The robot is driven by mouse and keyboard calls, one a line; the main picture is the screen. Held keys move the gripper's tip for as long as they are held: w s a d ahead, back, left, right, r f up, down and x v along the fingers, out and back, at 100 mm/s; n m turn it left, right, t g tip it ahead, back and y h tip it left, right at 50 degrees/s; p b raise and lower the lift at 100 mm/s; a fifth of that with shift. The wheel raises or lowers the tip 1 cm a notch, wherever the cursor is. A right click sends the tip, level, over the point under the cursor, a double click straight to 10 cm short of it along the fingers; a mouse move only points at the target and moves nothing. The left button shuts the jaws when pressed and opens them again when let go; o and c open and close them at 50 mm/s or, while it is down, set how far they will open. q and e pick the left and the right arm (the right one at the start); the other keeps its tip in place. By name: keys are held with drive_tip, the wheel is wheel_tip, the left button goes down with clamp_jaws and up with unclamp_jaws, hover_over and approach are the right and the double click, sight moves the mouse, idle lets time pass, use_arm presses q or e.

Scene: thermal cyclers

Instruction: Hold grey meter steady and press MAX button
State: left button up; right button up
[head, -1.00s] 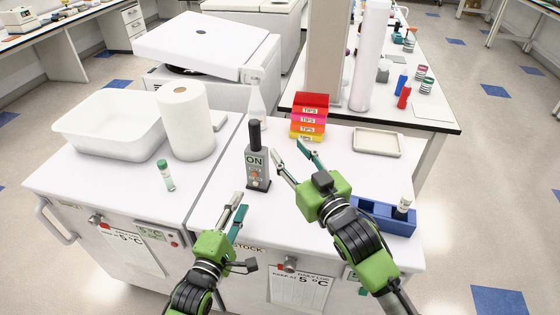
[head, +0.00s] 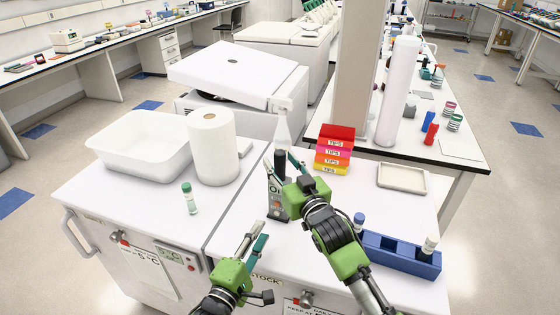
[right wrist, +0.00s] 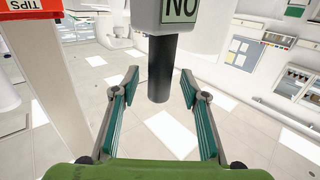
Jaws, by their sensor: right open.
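The grey meter (head: 273,207) stands upright on the white bench, its black top (head: 281,160) pointing up and its front partly covered by my right gripper. I cannot make out the MAX button. My right gripper (head: 287,172) is open at the meter's upper part. In the right wrist view the meter (right wrist: 180,12) appears upside down, with its black top (right wrist: 162,70) between the open fingers (right wrist: 160,76), a gap on each side. My left gripper (head: 254,242) is open and empty, in front of the meter and apart from it.
Stacked tip boxes (head: 335,150) stand right of the meter, with a white bottle (head: 283,128) behind it. A blue rack (head: 400,252) sits at the bench's right front. A paper roll (head: 214,150), white tub (head: 140,150) and green-capped vial (head: 189,198) are at left.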

drive_tip(key=shift+w+a, duration=0.25)
drive_tip(key=shift+w, duration=0.3)
clamp_jaws()
idle(0.6)
use_arm(q)
clamp_jaws()
idle(1.1)
